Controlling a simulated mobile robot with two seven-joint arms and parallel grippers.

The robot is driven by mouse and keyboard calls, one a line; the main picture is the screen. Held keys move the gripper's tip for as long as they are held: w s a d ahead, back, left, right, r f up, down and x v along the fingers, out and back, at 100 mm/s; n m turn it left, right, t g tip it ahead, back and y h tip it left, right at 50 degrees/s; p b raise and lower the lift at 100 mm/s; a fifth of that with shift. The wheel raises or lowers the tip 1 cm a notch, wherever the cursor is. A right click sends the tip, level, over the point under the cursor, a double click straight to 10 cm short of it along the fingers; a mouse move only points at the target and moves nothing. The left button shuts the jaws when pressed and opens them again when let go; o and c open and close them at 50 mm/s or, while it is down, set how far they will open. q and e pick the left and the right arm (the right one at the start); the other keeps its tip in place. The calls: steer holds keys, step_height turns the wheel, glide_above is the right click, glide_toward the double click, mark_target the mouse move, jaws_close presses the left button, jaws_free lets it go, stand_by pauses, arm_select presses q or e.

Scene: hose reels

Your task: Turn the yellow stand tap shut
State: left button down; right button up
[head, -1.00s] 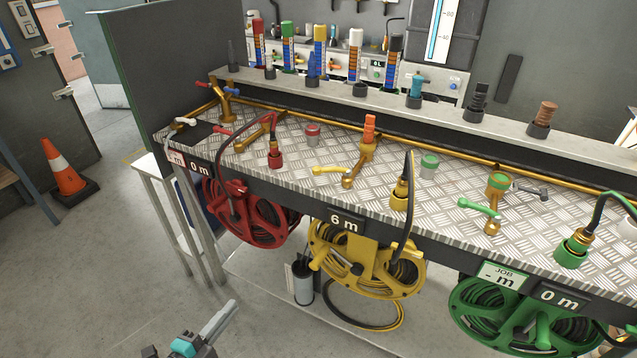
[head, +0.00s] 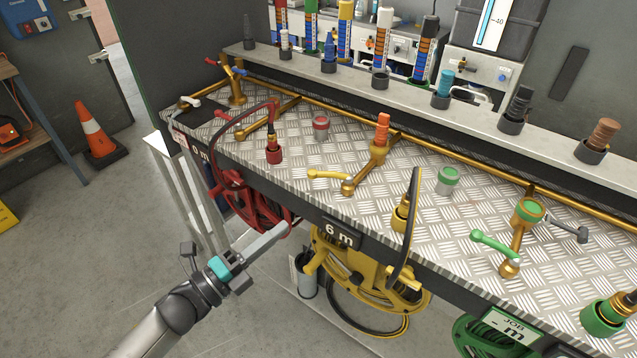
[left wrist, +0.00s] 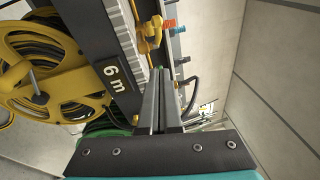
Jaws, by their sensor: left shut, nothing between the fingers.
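The yellow stand tap's lever (head: 328,176) lies over the front end of a brass pipe (head: 364,170) on the bench, pointing left, at an angle to the pipe. An orange fitting (head: 382,130) stands up from the pipe behind it. My left gripper (head: 281,231) is shut and empty, in front of the bench edge, below and left of the lever and apart from it. In the left wrist view its closed fingers (left wrist: 158,80) point past the 6 m plate (left wrist: 114,78). My right gripper is out of view.
The yellow reel (head: 365,275) hangs below the bench front, with its dark hose arching up right of the tap. The red hose fitting (head: 274,150) stands to the left. A green lever (head: 494,243) lies to the right.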

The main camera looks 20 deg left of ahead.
arm_select(q)
glide_toward(326, 177)
steer(key=w+d, duration=0.1)
steer(key=d, duration=0.3)
steer(key=w, duration=0.3)
steer(key=shift+a+r, duration=0.2)
steer(key=shift+a, duration=0.15)
steer(key=shift+w+a+r, duration=0.1)
steer(key=shift+w, duration=0.4)
